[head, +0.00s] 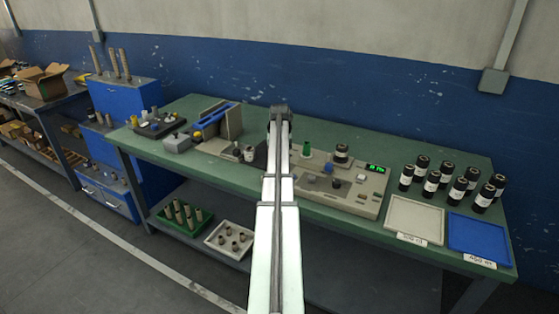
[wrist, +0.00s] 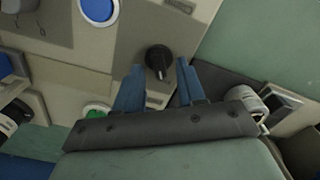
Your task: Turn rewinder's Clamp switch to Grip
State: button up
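My gripper (wrist: 159,68) is open in the wrist view, its two blue fingers apart with nothing held between them. A black rotary knob (wrist: 158,58) with a pale pointer mark shows at the gap between the fingertips, on a beige panel. I cannot tell whether the fingers are level with it or above it, and no label is readable, so I cannot confirm it is the Clamp switch. In the head view the beige machine with a green display (head: 376,168) stands right of my arm. My arm hides my fingers and part of the bench there.
In the head view, several black rolls (head: 432,182) stand at the right behind a beige tray (head: 415,220) and a blue tray (head: 478,238).

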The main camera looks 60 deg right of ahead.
jog(key=shift+f, duration=0.25)
jog(key=shift+c, duration=0.3)
grip_shut()
